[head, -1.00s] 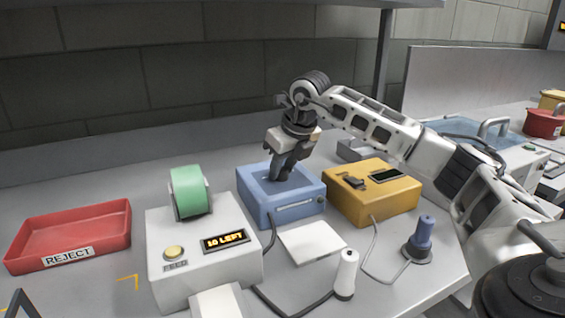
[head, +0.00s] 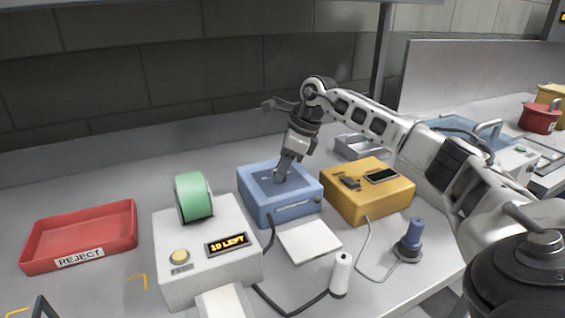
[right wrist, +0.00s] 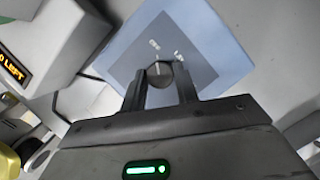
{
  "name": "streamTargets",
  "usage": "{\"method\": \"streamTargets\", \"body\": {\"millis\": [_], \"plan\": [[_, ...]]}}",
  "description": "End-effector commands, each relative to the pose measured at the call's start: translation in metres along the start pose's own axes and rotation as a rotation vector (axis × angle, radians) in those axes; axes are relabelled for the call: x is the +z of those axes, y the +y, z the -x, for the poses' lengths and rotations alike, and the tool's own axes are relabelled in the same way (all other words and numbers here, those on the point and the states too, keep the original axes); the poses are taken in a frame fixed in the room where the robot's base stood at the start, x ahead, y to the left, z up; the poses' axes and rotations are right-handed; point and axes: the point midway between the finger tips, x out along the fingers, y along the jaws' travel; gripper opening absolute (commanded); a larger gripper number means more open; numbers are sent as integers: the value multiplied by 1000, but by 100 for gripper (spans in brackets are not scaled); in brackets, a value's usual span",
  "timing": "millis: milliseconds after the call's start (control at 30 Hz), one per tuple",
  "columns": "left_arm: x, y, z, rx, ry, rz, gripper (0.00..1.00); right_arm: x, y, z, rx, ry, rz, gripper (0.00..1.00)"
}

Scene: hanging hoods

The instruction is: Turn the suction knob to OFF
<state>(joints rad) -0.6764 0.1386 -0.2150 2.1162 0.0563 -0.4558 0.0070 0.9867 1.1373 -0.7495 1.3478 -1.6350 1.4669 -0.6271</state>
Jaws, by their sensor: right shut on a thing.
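The suction knob (right wrist: 160,73) is a small round dark knob with a pale pointer line. It sits on the dark grey panel on top of a blue box (head: 296,212), which also shows in the right wrist view (right wrist: 215,35). Two small white labels are on the panel beyond the knob, too small to read surely. My right gripper (right wrist: 160,82) is shut on the knob, one finger on each side. In the head view my right gripper (head: 280,177) points down onto the box top and hides the knob. My left gripper is not in view.
A yellow box (head: 368,205) stands close right of the blue box. A white dispenser (head: 205,265) with a green roll (head: 193,197) is at left, a red REJECT tray (head: 80,262) farther left. A white handle (head: 340,275) and blue handle (head: 412,238) stand in front, with cables.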

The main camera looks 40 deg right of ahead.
Motion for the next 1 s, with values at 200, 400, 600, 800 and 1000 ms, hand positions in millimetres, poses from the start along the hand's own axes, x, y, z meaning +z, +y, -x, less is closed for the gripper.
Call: {"method": "streamTargets", "body": {"millis": [200,400,600,800,1000], "plan": [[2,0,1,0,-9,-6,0,1,-1,2,9,-4,31,7],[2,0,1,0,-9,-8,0,1,-1,1,10,-4,35,7],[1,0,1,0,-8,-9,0,1,-1,2,9,-4,34,36],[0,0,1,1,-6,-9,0,1,-1,1,11,-2,33,51],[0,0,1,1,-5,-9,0,0,-1,3,11,-1,33,51]]}}
